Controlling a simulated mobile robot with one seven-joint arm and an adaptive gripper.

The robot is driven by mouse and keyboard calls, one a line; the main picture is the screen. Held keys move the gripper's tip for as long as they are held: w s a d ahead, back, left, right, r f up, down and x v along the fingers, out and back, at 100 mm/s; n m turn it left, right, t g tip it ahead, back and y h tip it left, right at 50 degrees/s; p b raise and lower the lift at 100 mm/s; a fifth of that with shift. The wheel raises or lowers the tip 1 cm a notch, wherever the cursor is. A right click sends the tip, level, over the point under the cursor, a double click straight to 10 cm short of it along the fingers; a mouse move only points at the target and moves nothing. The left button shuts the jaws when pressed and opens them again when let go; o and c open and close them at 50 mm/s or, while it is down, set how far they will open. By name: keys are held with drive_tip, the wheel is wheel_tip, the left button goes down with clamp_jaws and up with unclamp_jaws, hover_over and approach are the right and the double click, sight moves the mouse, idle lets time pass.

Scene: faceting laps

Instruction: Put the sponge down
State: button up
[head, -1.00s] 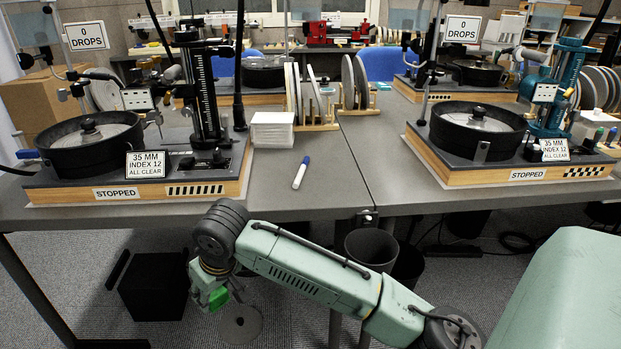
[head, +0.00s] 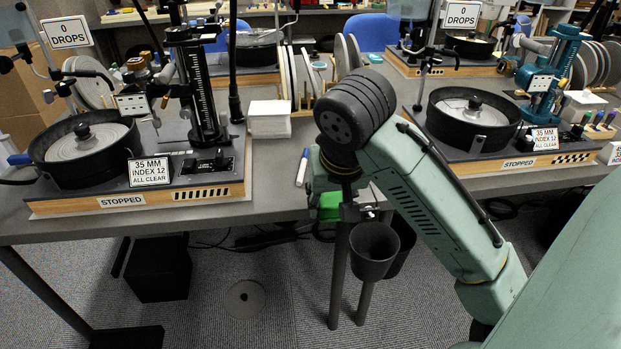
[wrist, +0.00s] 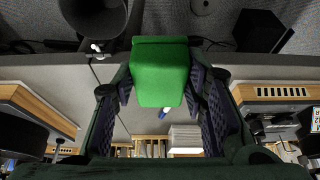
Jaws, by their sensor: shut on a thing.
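The green sponge (wrist: 160,72) is between the two dark pads of my gripper (wrist: 160,92) in the wrist view, and the gripper is shut on it. In the head view my gripper (head: 326,190) is partly hidden behind my own wrist, and a green piece of the sponge (head: 329,208) shows below it, at the front edge of the grey table (head: 272,200). I cannot tell how high the sponge is above the table.
A blue-capped marker (head: 302,167) and a white stack (head: 269,119) lie behind the gripper. Faceting machines stand left (head: 88,150) and right (head: 471,118). A dark cup-shaped bin (head: 374,250) is below the edge. A grey disc (head: 245,299) lies on the floor.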

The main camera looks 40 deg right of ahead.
drive_tip(key=w+d, duration=0.1)
drive_tip(key=w, duration=0.2)
drive_tip(key=w+d, duration=0.2)
drive_tip(key=w, duration=0.2)
drive_tip(key=w+d+f+p, duration=0.1)
drive_tip(key=w, duration=0.3)
drive_tip(key=shift+d, duration=0.15)
drive_tip(key=shift+w+d+f, duration=0.1)
drive_tip(key=shift+w+f, duration=0.15)
wheel_tip(320, 180, down, 3)
drive_tip(key=shift+f+p, duration=0.1)
drive_tip(key=shift+p, duration=0.25)
drive_tip(key=shift+f+b, duration=0.35)
drive_tip(key=shift+f, duration=0.25)
drive_tip(key=o, duration=1)
drive_tip(key=shift+r, duration=0.1)
